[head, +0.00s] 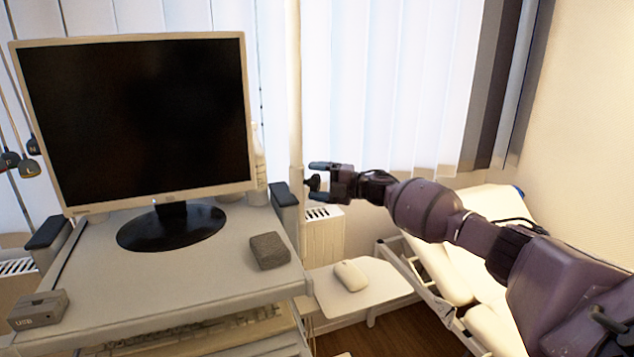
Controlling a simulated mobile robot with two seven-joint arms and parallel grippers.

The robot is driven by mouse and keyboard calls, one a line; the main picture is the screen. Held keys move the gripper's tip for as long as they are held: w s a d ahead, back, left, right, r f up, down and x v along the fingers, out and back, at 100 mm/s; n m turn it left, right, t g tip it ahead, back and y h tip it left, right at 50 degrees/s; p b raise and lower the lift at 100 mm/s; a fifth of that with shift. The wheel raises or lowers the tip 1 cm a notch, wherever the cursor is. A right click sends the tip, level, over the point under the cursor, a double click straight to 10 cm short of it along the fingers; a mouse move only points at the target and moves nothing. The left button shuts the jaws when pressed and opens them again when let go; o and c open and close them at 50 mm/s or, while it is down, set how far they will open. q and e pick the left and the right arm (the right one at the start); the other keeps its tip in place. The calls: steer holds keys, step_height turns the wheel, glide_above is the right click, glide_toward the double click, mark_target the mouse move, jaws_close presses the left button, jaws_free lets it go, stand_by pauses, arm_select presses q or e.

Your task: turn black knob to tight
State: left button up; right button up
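The black knob (314,183) sits on the side of a pale upright pole (296,120), to the right of the monitor. My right gripper (322,182) reaches in from the right. Its two dark fingers are spread, one above the knob and one below it, with gaps visible on both sides. The knob shows at the opening between the fingertips; whether anything touches it is too small to tell. My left gripper is not in view.
A monitor (140,115) stands on a grey cart top (100,260). A dark grey block (269,250) and a small box (38,310) lie there. A white mouse (350,276) rests on a side shelf (385,287). A padded couch (480,270) is behind my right arm.

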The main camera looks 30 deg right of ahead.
steer(key=b+v, duration=0.2)
steer(key=v, duration=0.8)
steer(key=shift+s+d, duration=0.25)
steer(key=shift+s, duration=0.05)
stand_by(0.4)
